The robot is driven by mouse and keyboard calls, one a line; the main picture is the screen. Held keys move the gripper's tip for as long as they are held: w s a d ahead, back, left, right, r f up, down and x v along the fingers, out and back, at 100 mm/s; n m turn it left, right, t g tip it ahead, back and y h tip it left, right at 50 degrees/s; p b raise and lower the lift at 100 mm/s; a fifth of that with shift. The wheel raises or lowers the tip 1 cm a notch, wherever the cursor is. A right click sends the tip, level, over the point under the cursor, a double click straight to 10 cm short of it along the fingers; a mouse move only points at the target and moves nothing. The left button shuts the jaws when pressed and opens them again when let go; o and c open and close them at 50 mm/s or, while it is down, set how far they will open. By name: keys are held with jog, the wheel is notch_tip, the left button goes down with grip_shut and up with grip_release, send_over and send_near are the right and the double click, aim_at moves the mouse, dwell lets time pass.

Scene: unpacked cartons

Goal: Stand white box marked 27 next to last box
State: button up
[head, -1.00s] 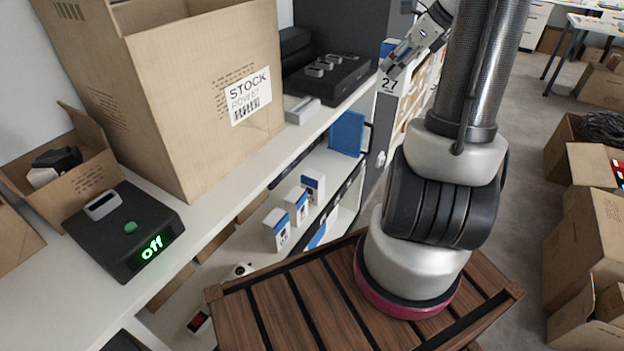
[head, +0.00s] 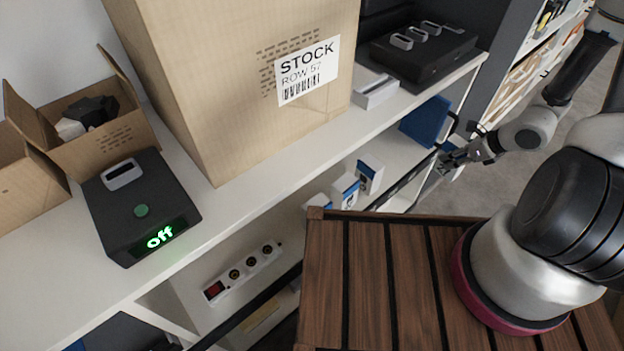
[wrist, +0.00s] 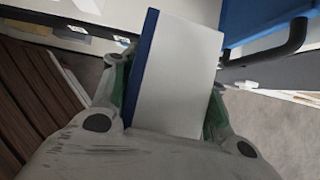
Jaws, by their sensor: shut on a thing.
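My gripper (head: 462,156) is at the open side of the lower shelf, right of a row of boxes. In the wrist view its fingers (wrist: 165,95) are shut on a white box (wrist: 180,70) with a blue side. The held box's number is not readable now, and in the head view I cannot make out the box clearly. On the lower shelf stands a row of white-and-blue boxes: the farthest box (head: 370,176), the middle box (head: 345,190) and the nearest box (head: 318,201), partly hidden by the wooden top. The held box is apart from this row.
A blue object (head: 426,122) with a black handle stands behind my gripper. The upper shelf (head: 245,190) overhangs the row and carries a large STOCK carton (head: 230,80) and a black device reading off (head: 140,205). A power strip (head: 243,270) lies on the lower shelf.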

jog(key=s+a+f, duration=0.3)
jog(key=s+f, duration=0.1)
jog(key=f, duration=0.3)
jog(key=shift+n, duration=0.3)
jog(key=shift+w+a+f, duration=0.6)
jog(key=shift+w+a, duration=1.55)
jog(key=shift+a, duration=0.05)
jog(key=shift+w+a+f, duration=0.6)
jog(key=shift+w+a, duration=1.5)
jog(key=shift+a, duration=0.05)
jog(key=shift+w+a+f, duration=0.6)
jog(key=shift+w+a, duration=1.55)
jog(key=shift+a, duration=0.05)
jog(key=o, duration=1.2)
jog(key=shift+f, duration=0.15)
jog(key=shift+c, duration=0.2)
jog(key=shift+d+r, duration=0.1)
jog(key=shift+r, duration=0.2)
jog(key=v, duration=1.1)
jog(key=shift+s+d+r, duration=0.15)
jog(key=shift+r, duration=0.15)
